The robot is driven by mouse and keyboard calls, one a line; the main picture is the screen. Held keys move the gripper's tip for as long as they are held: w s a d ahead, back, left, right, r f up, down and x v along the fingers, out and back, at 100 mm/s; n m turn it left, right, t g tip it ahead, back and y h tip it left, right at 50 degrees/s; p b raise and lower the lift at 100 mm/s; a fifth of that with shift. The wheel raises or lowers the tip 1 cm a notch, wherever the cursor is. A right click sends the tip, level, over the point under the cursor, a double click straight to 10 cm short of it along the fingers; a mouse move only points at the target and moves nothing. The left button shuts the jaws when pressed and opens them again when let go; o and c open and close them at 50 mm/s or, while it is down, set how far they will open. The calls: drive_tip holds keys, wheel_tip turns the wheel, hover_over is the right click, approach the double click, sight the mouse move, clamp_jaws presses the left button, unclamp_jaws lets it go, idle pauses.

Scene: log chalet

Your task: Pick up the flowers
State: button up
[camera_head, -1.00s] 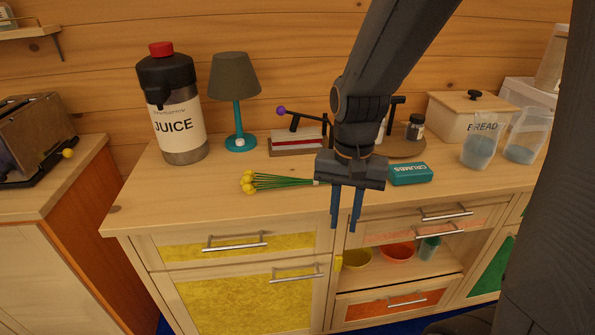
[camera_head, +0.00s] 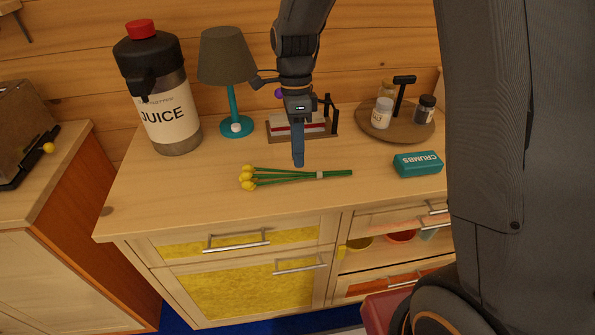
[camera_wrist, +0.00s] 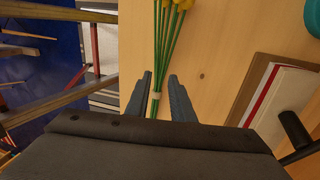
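The flowers (camera_head: 290,176) are a bunch of green stems with yellow heads, tied with a pale band. They lie flat on the wooden counter (camera_head: 200,205), heads to the left. My gripper (camera_head: 298,164) points down just above the stems in the head view, where only one finger line shows. In the wrist view the gripper (camera_wrist: 161,88) is open, with a blue finger on each side of the stems. The stems (camera_wrist: 157,65) run between the fingers, with the pale band low in the gap. I cannot tell whether the fingers touch the counter.
A juice dispenser (camera_head: 172,120) and a lamp (camera_head: 232,85) stand behind at the left. A red and white block on a wooden stand (camera_head: 302,127) is close behind my gripper. A teal crumbs box (camera_head: 418,164) and a round tray with jars (camera_head: 377,132) are at the right.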

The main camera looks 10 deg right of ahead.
sight(298, 172)
drive_tip(key=shift+s+f+p, duration=0.25)
drive_tip(key=shift+f+p, duration=0.15)
drive_tip(key=shift+f, duration=0.85)
drive_tip(key=shift+s+f+p, duration=0.25)
drive_tip(key=shift+f+p, duration=0.1)
drive_tip(key=shift+f, duration=0.85)
clamp_jaws()
